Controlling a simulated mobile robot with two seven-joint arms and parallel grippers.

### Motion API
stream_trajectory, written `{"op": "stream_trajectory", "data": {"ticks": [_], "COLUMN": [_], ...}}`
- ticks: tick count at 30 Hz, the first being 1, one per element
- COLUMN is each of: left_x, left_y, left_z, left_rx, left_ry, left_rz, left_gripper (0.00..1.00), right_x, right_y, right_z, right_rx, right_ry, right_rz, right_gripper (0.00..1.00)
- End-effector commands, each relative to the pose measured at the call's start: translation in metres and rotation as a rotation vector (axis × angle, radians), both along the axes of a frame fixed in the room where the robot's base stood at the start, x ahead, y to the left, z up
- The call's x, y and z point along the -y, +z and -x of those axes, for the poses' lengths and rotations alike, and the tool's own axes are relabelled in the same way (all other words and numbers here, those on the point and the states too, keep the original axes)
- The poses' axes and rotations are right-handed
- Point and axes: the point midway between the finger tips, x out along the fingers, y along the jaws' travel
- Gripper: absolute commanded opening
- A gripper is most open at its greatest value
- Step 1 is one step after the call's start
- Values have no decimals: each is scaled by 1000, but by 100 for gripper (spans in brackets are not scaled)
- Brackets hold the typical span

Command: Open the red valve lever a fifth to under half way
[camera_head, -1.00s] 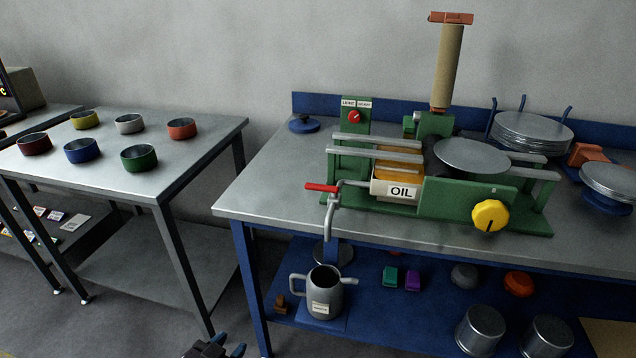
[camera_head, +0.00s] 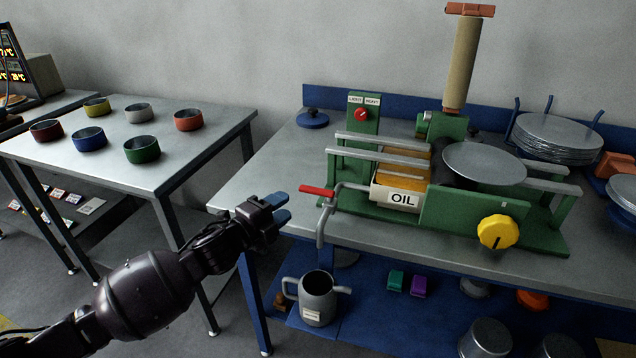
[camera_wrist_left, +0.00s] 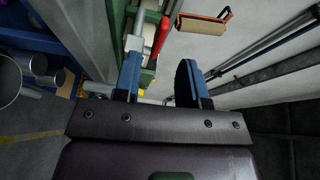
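The red valve lever (camera_head: 317,191) sits on the grey tap pipe (camera_head: 324,222) at the left front of the green machine (camera_head: 460,208). It points left, away from the white OIL box (camera_head: 398,194). My left gripper (camera_head: 283,206) is just left of the lever in the head view, with blue fingertips aimed at it. In the left wrist view the fingers (camera_wrist_left: 158,82) are apart with nothing between them, and the red lever (camera_wrist_left: 161,36) lies beyond their tips. The gripper does not touch the lever. My right gripper is in neither view.
A grey jug (camera_head: 318,299) stands on the blue lower shelf under the spout. A table (camera_head: 185,162) with several coloured bowls stands at left. A yellow knob (camera_head: 497,232) is on the machine's front.

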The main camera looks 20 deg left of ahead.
Motion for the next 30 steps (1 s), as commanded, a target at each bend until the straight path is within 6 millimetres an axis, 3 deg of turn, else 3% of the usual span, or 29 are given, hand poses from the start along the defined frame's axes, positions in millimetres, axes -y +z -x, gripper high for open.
{"op": "stream_trajectory", "data": {"ticks": [8, 24, 30], "left_x": [5, 37, 44], "left_y": [2, 1, 0], "left_z": [-6, -77, -93], "left_rx": [38, 35, 33], "left_ry": [-10, -9, -9], "left_rz": [-61, -59, -58], "left_gripper": [38, 38, 38], "right_x": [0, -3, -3], "right_y": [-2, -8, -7], "right_z": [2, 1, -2], "right_rx": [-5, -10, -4], "right_ry": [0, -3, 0], "right_rz": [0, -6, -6], "right_gripper": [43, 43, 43]}}
